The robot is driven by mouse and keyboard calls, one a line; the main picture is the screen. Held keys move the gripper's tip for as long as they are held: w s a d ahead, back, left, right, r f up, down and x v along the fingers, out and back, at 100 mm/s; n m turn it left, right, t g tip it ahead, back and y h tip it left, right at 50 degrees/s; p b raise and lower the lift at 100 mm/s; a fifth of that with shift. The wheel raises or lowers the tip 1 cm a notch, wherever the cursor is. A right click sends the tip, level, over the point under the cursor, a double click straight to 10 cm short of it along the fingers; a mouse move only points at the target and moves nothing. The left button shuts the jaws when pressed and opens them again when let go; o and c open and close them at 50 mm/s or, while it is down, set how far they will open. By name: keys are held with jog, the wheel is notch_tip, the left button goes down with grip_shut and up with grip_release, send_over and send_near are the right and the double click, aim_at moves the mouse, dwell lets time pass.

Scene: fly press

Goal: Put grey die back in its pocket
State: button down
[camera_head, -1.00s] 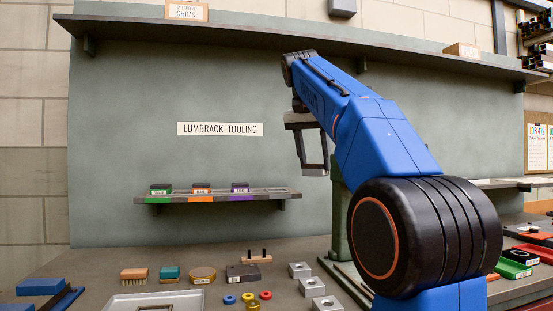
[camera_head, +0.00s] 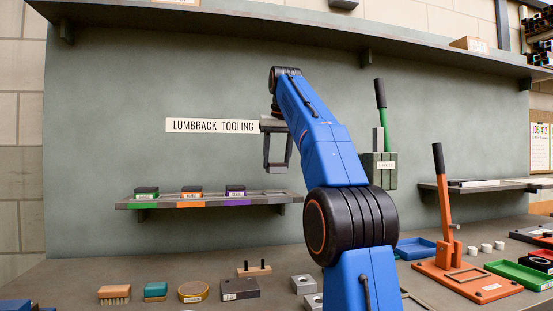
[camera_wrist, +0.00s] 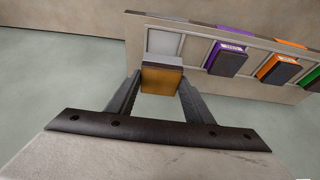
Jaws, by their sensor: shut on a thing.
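My gripper (camera_head: 278,166) is shut on the grey die, above the right end of the tooling rack (camera_head: 160,204). In the wrist view, the die (camera_wrist: 162,80) sits between both fingers of my gripper (camera_wrist: 160,88), showing a gold-brown face and a grey edge. Beyond it in that view is an empty pocket (camera_wrist: 163,41) with a pale floor, beside the purple-marked die (camera_wrist: 228,60). The held die looks apart from the rack, but the exact gap is unclear. In the head view the die is hard to make out.
Purple (camera_head: 235,190), orange (camera_head: 192,192) and green-marked (camera_head: 146,192) dies sit in the rack to the left. A brush (camera_head: 114,293) and small blocks lie on the bench below.

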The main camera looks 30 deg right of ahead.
jog(key=shift+f, duration=3)
jog(key=shift+f, duration=0.5)
dwell(0.3)
dwell(0.5)
jog(key=c, duration=0.8)
grip_release()
jog(key=v, duration=1.1)
jog(key=shift+r, duration=0.1)
jog(key=shift+s+a+r, duration=0.1)
jog(key=shift+s+r, duration=0.1)
jog(key=shift+r, duration=0.15)
jog(key=shift+s, duration=0.1)
